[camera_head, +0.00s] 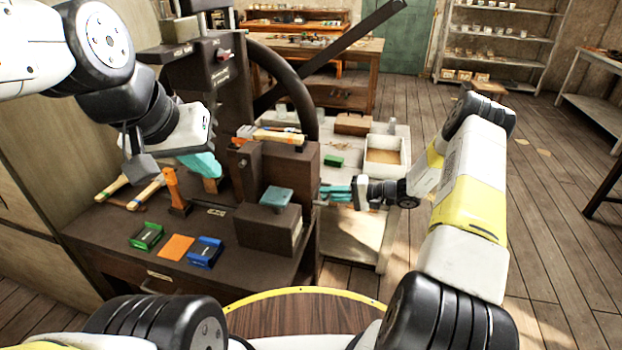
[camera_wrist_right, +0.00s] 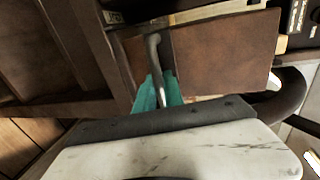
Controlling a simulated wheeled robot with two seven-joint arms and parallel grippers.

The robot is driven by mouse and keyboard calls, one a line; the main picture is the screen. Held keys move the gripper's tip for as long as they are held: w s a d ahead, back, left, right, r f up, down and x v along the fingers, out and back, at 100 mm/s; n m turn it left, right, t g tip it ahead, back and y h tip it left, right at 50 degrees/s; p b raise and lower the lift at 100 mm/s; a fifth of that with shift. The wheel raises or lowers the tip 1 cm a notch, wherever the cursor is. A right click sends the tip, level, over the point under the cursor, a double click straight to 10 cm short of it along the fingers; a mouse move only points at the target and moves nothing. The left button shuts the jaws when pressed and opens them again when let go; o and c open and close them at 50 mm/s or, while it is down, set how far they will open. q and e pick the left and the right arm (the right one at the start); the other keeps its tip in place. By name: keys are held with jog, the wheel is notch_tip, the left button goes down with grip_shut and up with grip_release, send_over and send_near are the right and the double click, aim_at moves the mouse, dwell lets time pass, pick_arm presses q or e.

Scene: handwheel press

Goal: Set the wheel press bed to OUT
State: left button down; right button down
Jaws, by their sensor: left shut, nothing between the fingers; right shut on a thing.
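The dark wheel press (camera_head: 222,90) stands on a brown bench, with its large handwheel rim (camera_head: 303,82) curving to the right. A brown block-shaped part (camera_head: 278,165) sits at its foot; I cannot tell for sure whether it is the bed. My right gripper (camera_head: 335,192), with teal fingers, is at this block's right side. In the right wrist view its fingers (camera_wrist_right: 158,95) are shut on a curved grey metal handle (camera_wrist_right: 154,55) beside a brown panel. My left gripper (camera_head: 205,165) is shut and empty, in front of the press column.
On the bench are an orange-handled tool (camera_head: 175,190), green (camera_head: 146,237) and blue (camera_head: 205,252) trays, an orange square (camera_head: 176,247) and a brown box (camera_head: 268,228) with a teal pad on it. A pale side table (camera_head: 350,240) stands right of the press.

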jog(key=f+v, duration=0.1)
jog(key=v, duration=0.7)
jog(key=f+v, duration=0.2)
jog(key=v, duration=0.7)
jog(key=shift+d+f, duration=0.35)
jog(key=shift+d, duration=0.25)
jog(key=shift+s+d, duration=0.1)
jog(key=shift+s, duration=0.05)
jog(key=c, duration=1.5)
grip_release()
jog(key=shift+d, duration=0.1)
jog(key=shift+o, duration=0.2)
jog(key=v, duration=0.7)
jog(key=shift+s+d, duration=0.2)
jog(key=shift+d, duration=0.1)
jog(key=shift+d+r, duration=0.1)
